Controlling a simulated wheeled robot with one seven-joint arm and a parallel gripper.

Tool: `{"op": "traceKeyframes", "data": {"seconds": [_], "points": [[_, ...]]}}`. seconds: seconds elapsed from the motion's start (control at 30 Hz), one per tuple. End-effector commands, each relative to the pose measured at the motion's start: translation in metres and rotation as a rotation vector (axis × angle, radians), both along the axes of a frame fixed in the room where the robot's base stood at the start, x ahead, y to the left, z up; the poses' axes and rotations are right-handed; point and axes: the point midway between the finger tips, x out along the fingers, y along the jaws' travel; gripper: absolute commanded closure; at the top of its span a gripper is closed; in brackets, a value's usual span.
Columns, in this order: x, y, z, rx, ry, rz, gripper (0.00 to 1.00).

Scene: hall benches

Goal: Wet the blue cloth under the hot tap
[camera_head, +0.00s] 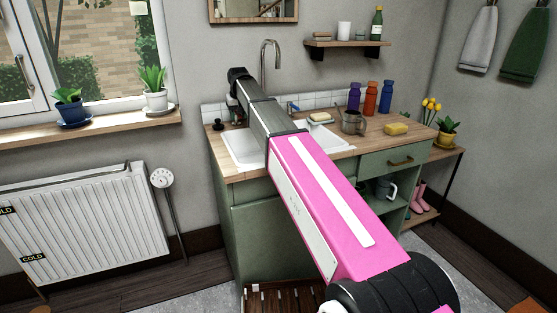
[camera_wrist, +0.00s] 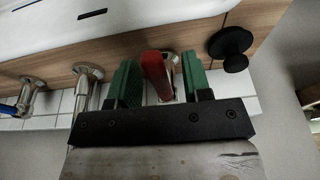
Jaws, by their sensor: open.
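My gripper (camera_wrist: 161,78) is open, its two green fingers standing on either side of a red tap lever (camera_wrist: 157,72). I cannot tell whether either finger touches the lever. A blue tap lever (camera_wrist: 10,109) sits at the left edge of the wrist view and also shows in the head view (camera_head: 292,106). The tall curved spout (camera_head: 270,58) rises behind my arm. The white sink (camera_head: 242,150) is partly covered by my arm in the head view; its rim (camera_wrist: 60,32) shows in the wrist view. I see no blue cloth in either view.
A black plug (camera_wrist: 230,46) stands on the wooden worktop beside the red tap. To the right are a soap dish (camera_head: 320,118), a pot (camera_head: 353,122), several bottles (camera_head: 371,98) and a yellow sponge (camera_head: 396,129). A shelf (camera_head: 346,43) hangs above.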

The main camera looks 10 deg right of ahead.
Motion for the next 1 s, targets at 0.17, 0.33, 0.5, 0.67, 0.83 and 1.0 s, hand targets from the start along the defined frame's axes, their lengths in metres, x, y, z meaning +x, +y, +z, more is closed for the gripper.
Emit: {"op": "traceKeyframes", "data": {"seconds": [0.17,0.33,0.5,0.67,0.83,1.0], "points": [[-0.001,0.002,0.000,0.000,0.000,-0.044,0.55],[-0.001,0.002,0.000,0.000,0.000,-0.044,0.55],[-0.001,0.002,0.004,0.000,-0.001,-0.043,0.55],[0.000,0.002,0.016,0.000,-0.001,-0.043,0.55],[0.000,0.002,0.030,0.000,-0.001,-0.043,0.55],[0.000,0.002,0.045,0.000,-0.001,-0.043,0.55]]}}
